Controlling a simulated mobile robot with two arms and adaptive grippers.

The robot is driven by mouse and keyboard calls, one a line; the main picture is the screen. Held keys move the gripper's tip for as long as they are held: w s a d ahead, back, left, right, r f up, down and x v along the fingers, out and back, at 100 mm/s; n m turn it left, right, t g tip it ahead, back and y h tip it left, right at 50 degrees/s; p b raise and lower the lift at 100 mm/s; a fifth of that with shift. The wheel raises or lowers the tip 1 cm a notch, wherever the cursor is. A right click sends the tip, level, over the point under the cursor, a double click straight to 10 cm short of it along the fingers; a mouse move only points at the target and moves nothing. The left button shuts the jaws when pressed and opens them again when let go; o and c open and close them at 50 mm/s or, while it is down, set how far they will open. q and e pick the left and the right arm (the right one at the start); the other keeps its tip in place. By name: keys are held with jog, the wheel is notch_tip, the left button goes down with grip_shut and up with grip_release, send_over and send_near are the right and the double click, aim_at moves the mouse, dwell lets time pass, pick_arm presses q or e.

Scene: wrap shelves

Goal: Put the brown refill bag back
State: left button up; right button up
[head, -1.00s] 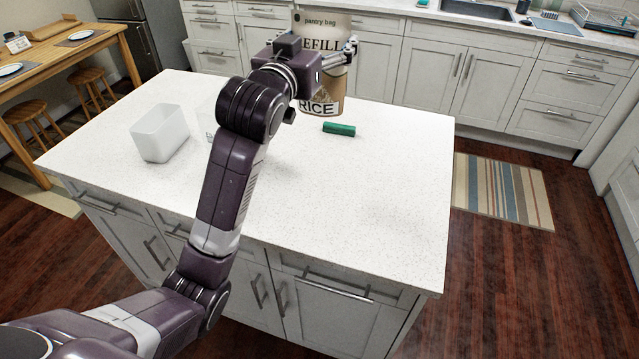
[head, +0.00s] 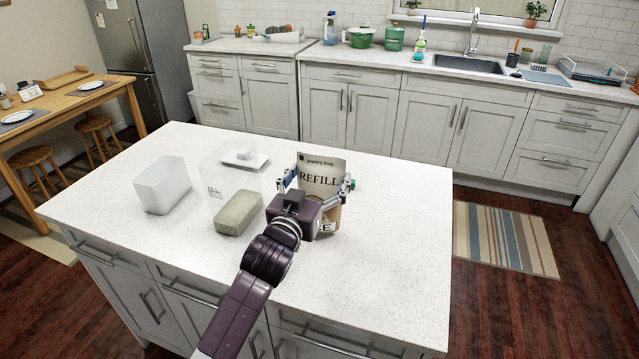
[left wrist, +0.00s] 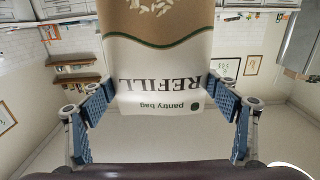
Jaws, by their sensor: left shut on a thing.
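The brown refill bag (head: 321,170) has a pale upper panel reading REFILL and a brown lower part. My left gripper (head: 318,184) is shut on its sides, one finger at each edge. The bag is roughly upright over the white island counter; I cannot tell whether its base touches the top. My gripper body hides much of its lower part. In the left wrist view the bag (left wrist: 158,58) appears upside down, its pale end between the blue finger pads of the left gripper (left wrist: 162,95). My right gripper is not in view.
On the island (head: 400,250) stand a white open bin (head: 163,187) and a clear container (head: 214,185). A greyish block (head: 239,212) and a small white item (head: 244,158) are near them. A green piece (head: 352,183) shows beside my right fingertip. The island's right side is clear.

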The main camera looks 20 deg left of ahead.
pick_arm(q)
jog(key=shift+f, duration=1.2)
jog(key=o, duration=1.9)
